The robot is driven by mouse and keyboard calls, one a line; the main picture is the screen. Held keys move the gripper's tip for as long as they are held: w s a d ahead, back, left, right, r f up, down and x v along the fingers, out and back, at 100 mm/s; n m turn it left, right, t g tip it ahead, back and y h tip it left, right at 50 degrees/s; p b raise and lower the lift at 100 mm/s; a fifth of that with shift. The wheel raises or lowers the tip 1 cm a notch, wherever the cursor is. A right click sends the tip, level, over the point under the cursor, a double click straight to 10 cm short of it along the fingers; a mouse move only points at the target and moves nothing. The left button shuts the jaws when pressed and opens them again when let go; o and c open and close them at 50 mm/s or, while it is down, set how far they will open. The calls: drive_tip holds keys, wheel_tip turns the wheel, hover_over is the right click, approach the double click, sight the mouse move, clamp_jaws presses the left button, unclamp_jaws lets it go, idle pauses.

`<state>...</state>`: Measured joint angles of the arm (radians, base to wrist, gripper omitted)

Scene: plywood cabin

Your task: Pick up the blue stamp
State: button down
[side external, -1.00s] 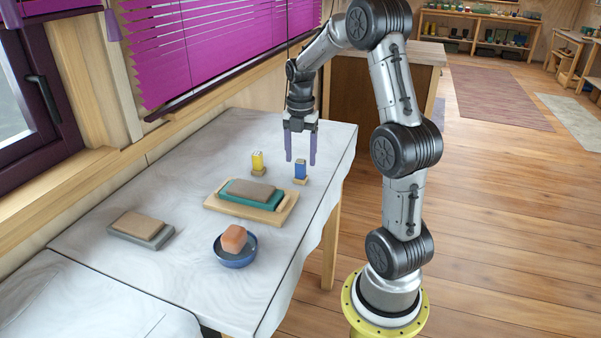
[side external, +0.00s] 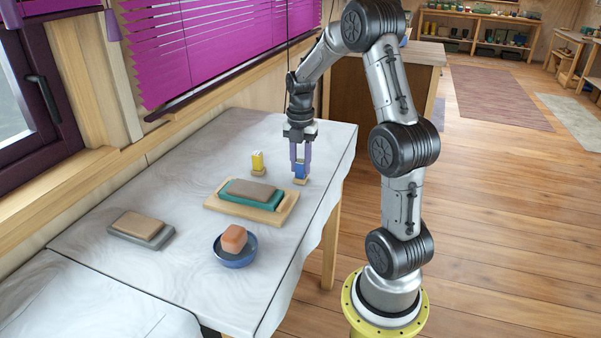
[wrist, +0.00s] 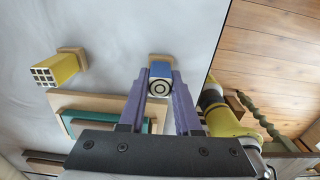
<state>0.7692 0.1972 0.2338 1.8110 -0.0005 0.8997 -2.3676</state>
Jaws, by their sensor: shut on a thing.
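The blue stamp (side external: 300,170) stands upright on the cloth-covered table, with a wooden base (side external: 300,181) at its foot. My gripper (side external: 300,167) is lowered over it from above. Its two purple fingers are shut on the blue block, one on each side. In the wrist view the blue stamp (wrist: 160,72) sits between the fingertips (wrist: 160,92), and its near end shows a ring mark with a dark dot. The base still appears to rest on the table.
A yellow stamp (side external: 257,161) stands to the left of the blue one. A wooden tray (side external: 284,214) with a teal and brown block lies in front. A blue bowl (side external: 236,262) with an orange block and a grey pad (side external: 158,242) are nearer. The table's right edge is close.

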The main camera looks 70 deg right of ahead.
sight(300, 160)
drive_tip(key=shift+r, duration=0.5)
wheel_tip(300, 160, up, 2)
drive_tip(key=shift+r, duration=0.15)
drive_tip(key=s+a+r, duration=0.9)
drive_tip(key=s, duration=0.1)
drive_tip(key=shift+a+r, duration=0.35)
drive_tip(key=shift+a, duration=0.05)
